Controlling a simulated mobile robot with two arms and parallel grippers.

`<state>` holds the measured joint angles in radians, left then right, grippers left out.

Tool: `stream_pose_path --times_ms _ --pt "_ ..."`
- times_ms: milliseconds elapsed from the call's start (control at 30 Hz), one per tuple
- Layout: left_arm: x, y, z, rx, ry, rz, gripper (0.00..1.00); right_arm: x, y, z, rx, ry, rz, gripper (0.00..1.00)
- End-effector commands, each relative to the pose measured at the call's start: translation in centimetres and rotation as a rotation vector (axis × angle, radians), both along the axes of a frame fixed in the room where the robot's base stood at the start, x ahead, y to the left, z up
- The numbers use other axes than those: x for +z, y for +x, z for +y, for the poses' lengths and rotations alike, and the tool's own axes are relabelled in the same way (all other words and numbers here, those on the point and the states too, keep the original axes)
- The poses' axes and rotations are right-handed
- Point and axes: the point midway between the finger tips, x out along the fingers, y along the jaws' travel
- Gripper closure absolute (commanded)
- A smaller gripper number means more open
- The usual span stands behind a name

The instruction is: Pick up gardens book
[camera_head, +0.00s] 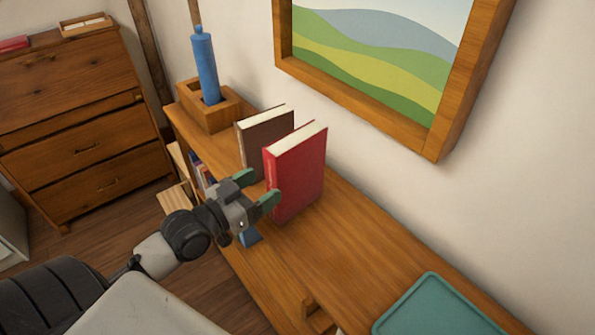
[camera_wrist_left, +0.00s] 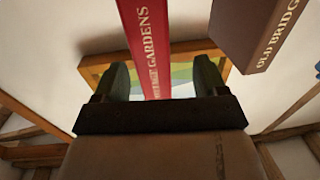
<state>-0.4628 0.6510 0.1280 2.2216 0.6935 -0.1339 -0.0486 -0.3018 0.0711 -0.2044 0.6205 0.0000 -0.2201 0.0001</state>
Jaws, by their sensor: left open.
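The gardens book (camera_head: 297,170) is red and stands upright on the wooden shelf top. In the left wrist view its spine (camera_wrist_left: 143,40) reads "GARDENS" and lines up with the gap between my fingers. My left gripper (camera_head: 256,189) is open and empty, with its green fingertips close to the book's lower spine edge. In the left wrist view the open fingers (camera_wrist_left: 162,80) are to either side of the spine's lower part. I cannot tell whether they touch it. My right gripper is not in view.
A brown book (camera_head: 265,142), lettered "OLD BRIDG…" in the left wrist view (camera_wrist_left: 262,32), stands just behind the red one. A teal tray (camera_head: 437,312) lies nearer. The wooden top (camera_head: 345,250) between is clear.

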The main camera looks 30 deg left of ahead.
Motion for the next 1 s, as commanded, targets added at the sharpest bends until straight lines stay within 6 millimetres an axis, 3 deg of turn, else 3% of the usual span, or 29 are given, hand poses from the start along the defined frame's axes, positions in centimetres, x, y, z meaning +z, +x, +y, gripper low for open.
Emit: stream_pose_path --times_ms 267,600,933,1000 --pt "0.1 1.5 -0.6 0.000 0.000 -0.001 0.28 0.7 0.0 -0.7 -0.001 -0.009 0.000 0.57" --pt "-0.2 5.2 -2.4 0.000 0.000 -0.001 0.28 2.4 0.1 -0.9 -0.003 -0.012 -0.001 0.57" --pt "-0.4 5.6 -2.6 -0.001 0.001 0.001 0.28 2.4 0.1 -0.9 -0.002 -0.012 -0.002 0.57" --pt "-0.4 5.6 -2.6 -0.001 0.001 0.001 0.38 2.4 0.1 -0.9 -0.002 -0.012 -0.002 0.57"
